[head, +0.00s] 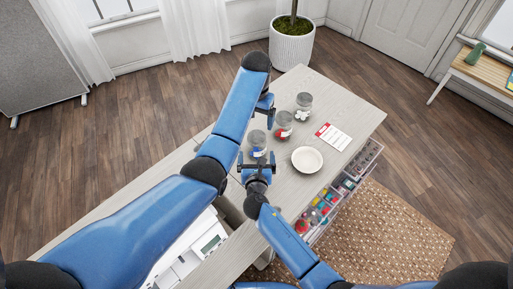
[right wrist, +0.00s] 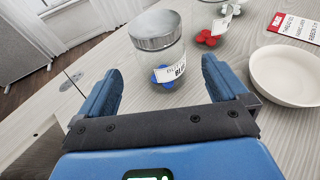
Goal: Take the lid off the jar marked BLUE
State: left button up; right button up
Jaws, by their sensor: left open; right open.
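The jar marked BLUE (right wrist: 168,62) is clear glass with blue pieces inside and a tag reading BLUE. Its silver lid (right wrist: 154,27) sits on top. The jar stands upright on the cabinet top and also shows in the head view (head: 257,142). My right gripper (right wrist: 160,72) is open and empty, its fingers pointing at the jar from the near side. The jar appears between and just beyond the fingertips, with no clear contact. My left gripper (head: 267,116) is open, pointing down above the table just beyond the jar; its fingertips are small and partly unclear.
A jar with red pieces (head: 284,124) and one with white pieces (head: 303,105) stand farther back. A shallow white bowl (head: 307,160) lies right of the BLUE jar. A red-headed card (head: 333,136) lies behind it. An open drawer (head: 324,208) with colourful items juts out at right.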

jog(key=x, duration=0.8)
jog(key=shift+c, duration=0.3)
